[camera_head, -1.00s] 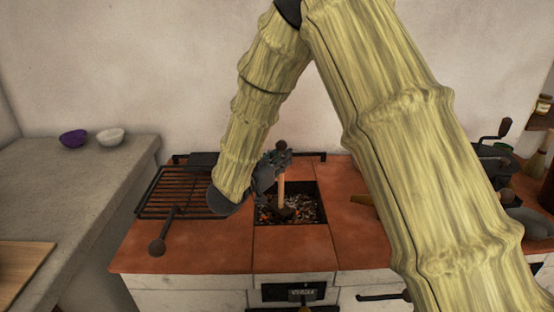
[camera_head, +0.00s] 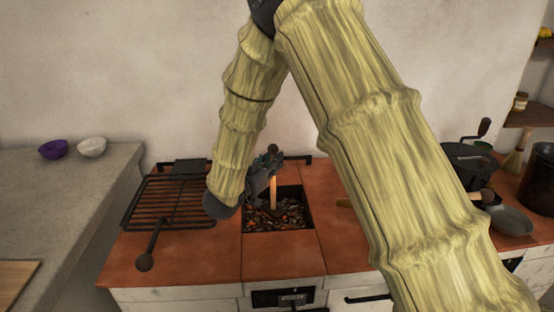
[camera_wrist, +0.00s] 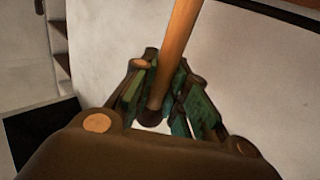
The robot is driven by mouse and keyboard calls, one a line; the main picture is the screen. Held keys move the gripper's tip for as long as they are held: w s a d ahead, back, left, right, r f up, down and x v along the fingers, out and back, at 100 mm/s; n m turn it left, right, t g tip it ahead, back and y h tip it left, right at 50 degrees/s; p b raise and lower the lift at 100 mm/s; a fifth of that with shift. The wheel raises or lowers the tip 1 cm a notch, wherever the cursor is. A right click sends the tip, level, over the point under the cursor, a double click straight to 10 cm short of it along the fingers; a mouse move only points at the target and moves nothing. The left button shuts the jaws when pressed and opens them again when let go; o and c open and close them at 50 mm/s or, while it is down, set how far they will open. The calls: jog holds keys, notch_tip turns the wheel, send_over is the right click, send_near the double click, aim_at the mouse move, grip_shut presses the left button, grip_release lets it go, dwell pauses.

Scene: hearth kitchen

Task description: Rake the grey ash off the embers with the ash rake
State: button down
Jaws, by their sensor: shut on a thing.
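The ash rake has a wooden handle (camera_head: 273,192) that stands nearly upright over the square fire pit in the red stove top. My gripper (camera_head: 268,163) is shut on the upper part of this handle; the handle also shows between the fingers in the wrist view (camera_wrist: 178,50). The rake's dark head is down in the pit and hard to make out. Embers (camera_head: 290,214) show orange and dark around it, mixed with grey ash bits. Part of the pit's left side is hidden by my wrist.
A black grill rack (camera_head: 165,203) with a long handle lies left of the pit. A pan (camera_head: 510,221) sits at the right. My arm hides much of the stove's right side.

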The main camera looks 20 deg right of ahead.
jog(key=w+a+r+p, duration=0.1)
jog(key=a+r+p, duration=0.3)
jog(key=r+p, duration=0.2)
jog(key=shift+r+p, duration=0.35)
jog(key=shift+r, duration=0.6)
jog(key=shift+w, duration=0.15)
dwell(0.6)
